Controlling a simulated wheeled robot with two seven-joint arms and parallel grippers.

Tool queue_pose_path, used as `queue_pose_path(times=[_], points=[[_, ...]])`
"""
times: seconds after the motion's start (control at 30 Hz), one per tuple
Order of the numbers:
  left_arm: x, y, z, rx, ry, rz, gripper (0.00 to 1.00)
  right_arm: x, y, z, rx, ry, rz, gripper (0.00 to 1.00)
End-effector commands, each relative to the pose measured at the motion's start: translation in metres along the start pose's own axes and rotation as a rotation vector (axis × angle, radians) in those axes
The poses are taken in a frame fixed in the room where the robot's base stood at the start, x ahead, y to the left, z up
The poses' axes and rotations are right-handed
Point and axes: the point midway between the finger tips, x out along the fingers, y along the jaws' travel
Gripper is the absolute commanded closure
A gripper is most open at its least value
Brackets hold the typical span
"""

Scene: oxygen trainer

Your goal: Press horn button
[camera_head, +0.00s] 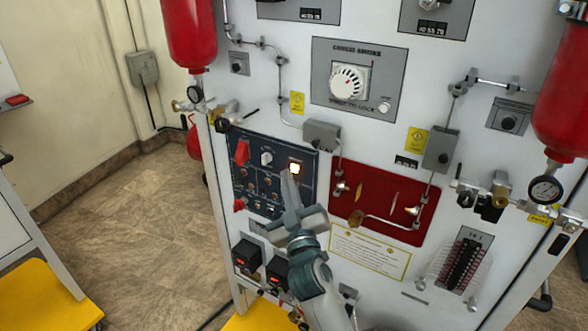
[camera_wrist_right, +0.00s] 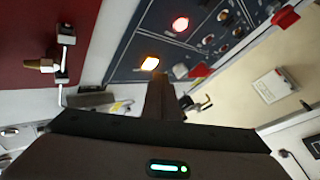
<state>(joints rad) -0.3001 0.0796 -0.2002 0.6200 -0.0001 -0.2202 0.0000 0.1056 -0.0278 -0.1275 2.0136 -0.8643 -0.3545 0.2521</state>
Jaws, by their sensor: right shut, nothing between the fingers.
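A dark blue control panel (camera_head: 262,172) is on the left of the white trainer board; it also shows in the right wrist view (camera_wrist_right: 130,48). The panel's labels are too small to read, so I cannot tell which control is the horn button. My right gripper (camera_head: 289,178) is shut and empty, its fingertips just below the lit button in the head view. I cannot tell whether they touch it. My left gripper is not in view.
Red switch covers (camera_head: 242,152) stick out from the panel's left side. A red plate (camera_head: 378,205) with pipe fittings is to the right. Red cylinders (camera_head: 190,35) hang at both sides of the board. A yellow-topped cart (camera_head: 50,298) stands at lower left; floor between is clear.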

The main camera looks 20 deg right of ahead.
Motion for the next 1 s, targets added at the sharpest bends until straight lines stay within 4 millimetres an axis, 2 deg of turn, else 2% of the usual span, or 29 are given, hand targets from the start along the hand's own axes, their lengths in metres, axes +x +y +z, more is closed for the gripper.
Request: queue_pose_path(times=[1.0], points=[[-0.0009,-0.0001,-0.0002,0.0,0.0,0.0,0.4,0.0053,0.004,0.0033,-0.001,0.0,0.0,1.0]])
